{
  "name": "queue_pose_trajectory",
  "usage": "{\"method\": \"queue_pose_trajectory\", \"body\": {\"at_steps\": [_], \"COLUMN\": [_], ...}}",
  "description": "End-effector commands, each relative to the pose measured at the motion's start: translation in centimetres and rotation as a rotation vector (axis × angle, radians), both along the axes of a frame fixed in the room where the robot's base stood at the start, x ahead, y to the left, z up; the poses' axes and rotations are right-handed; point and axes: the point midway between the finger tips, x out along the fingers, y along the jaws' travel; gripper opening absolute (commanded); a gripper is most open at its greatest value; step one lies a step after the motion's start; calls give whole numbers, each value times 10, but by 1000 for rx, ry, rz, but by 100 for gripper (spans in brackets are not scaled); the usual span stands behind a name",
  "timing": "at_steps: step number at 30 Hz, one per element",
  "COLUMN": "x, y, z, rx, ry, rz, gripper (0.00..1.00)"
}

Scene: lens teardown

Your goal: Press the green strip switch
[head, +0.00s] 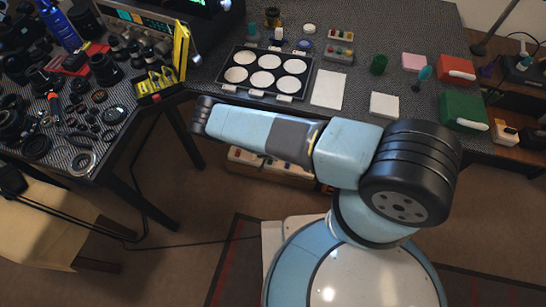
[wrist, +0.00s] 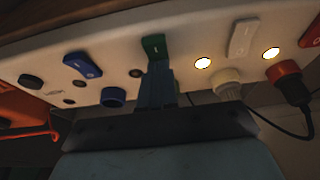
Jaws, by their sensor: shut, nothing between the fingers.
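The green strip switch (wrist: 153,47) is a green rocker on a pale power strip (wrist: 120,38), seen in the wrist view near the top middle. My gripper (wrist: 157,72) is shut and empty. Its fingertips are just below the green switch in the picture and overlap its lower edge; I cannot tell whether they touch it. In the head view my gripper is hidden, and a pale strip (head: 265,164) shows partly under the table edge behind my arm.
On the strip, a blue switch (wrist: 82,65) is to the left and a white switch (wrist: 243,38) to the right. A blue plug (wrist: 113,97), white plug (wrist: 227,83) and red plug (wrist: 289,82) sit below. Two round lights glow on the right. The table (head: 222,75) overhangs.

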Motion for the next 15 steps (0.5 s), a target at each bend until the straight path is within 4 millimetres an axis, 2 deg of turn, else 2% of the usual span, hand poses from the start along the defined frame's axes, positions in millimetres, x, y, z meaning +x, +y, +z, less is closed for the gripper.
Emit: {"method": "queue_pose_trajectory", "body": {"at_steps": [15], "x": [-16], "y": [5], "z": [-5], "rx": [2], "ry": [8], "rz": [3], "gripper": [0]}}
